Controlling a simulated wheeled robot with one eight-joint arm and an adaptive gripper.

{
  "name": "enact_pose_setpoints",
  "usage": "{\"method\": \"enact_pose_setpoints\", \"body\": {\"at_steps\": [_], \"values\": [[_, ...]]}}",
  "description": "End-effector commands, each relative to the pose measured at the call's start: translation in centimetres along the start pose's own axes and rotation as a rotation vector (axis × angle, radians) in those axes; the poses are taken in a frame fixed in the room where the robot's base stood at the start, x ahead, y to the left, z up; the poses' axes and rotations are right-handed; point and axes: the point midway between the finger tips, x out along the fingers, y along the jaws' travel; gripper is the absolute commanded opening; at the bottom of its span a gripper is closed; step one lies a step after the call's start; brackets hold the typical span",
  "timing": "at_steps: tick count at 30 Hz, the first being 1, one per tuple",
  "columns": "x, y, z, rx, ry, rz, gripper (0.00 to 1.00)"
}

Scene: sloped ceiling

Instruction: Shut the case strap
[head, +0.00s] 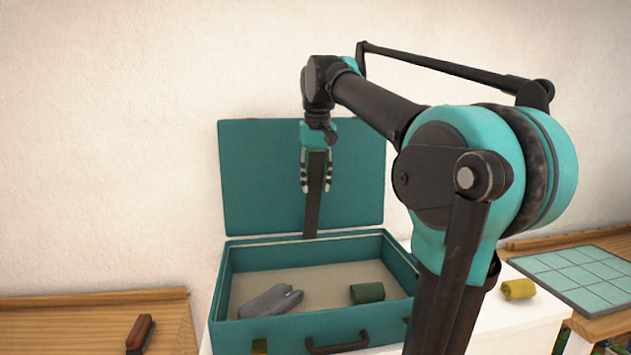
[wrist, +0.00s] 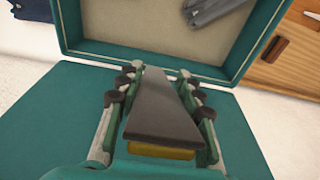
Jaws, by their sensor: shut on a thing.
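A teal case (head: 222,290) stands with its lid (head: 255,175) raised against the wall at the back. The case strap (head: 312,215) is a flat dark band, running upright in front of the lid from my gripper down to the case's back rim. My gripper (head: 317,186) points down and is shut on the strap, one finger on each side. In the wrist view the strap (wrist: 160,105) lies between both fingers, with a yellow end piece (wrist: 160,152) near the palm.
In the case lie a grey folded item (head: 270,301) and a green roll (head: 367,292). A yellow roll (head: 518,289) and a tiled board (head: 580,278) are at right. A brown-handled object (head: 140,333) lies on the wooden surface at left.

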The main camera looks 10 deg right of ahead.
Motion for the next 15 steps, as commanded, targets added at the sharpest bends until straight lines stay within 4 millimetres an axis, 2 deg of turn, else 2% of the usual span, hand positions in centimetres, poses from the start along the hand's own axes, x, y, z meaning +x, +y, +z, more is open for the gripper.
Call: {"method": "enact_pose_setpoints", "body": {"at_steps": [1,2,6,15], "values": [[-0.01,0.00,-0.01,0.000,0.000,0.000,0.00],[-0.01,0.00,-0.01,0.000,0.000,0.000,0.40],[0.00,0.00,-0.01,0.000,0.000,0.000,0.57],[-0.06,0.00,-0.01,0.000,-0.001,0.000,0.59]]}}
